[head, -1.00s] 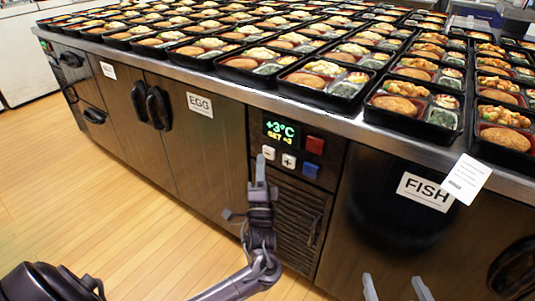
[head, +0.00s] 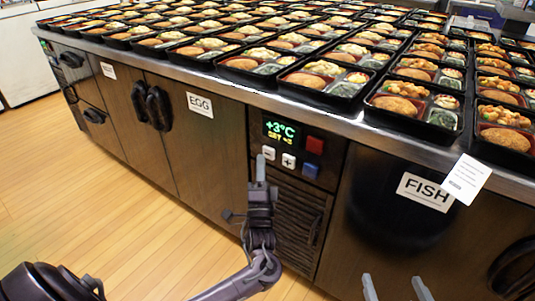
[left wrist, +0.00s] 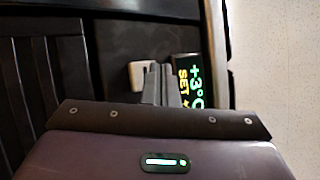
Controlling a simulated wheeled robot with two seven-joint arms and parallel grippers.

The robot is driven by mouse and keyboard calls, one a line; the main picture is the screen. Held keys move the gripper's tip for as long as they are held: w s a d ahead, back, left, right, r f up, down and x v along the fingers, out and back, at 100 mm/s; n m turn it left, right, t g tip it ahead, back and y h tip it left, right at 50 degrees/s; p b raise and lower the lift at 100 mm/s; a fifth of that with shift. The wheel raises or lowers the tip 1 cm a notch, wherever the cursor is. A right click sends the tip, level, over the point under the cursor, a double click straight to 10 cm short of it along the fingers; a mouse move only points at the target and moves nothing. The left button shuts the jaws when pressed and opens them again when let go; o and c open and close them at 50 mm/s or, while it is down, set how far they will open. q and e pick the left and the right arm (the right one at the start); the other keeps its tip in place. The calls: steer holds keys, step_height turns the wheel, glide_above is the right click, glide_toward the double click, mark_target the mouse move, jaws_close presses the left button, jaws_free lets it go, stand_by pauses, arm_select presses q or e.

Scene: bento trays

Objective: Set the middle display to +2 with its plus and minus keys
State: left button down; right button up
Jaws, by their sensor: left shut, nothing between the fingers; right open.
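The display (head: 281,130) on the front panel of the counter reads +3°C in green, with a smaller yellow SET line below it whose digit is too blurred to read surely. The white minus key (head: 268,152) and white plus key (head: 289,161) sit under it. My left gripper (head: 260,160) is shut and empty, its tips at the lower left of the minus key. The left wrist view shows the shut fingers (left wrist: 161,84) beside a white key (left wrist: 137,75), partly covering it; I cannot tell whether they touch. My right gripper (head: 395,286) is open and empty at the bottom edge.
A red button (head: 315,145) and a blue button (head: 311,170) are right of the keys. A vent grille (head: 298,220) lies below. Bento trays (head: 328,105) cover the counter top. A FISH label (head: 425,191) and a hanging card (head: 466,179) are to the right.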

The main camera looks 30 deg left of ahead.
arm_select(q)
steer(key=shift+w, duration=0.15)
stand_by(0.6)
steer(key=shift+w, duration=0.3)
steer(key=shift+w, duration=0.45)
stand_by(0.6)
stand_by(0.3)
steer(key=shift+s+p, duration=0.55)
steer(key=shift+s, duration=0.35)
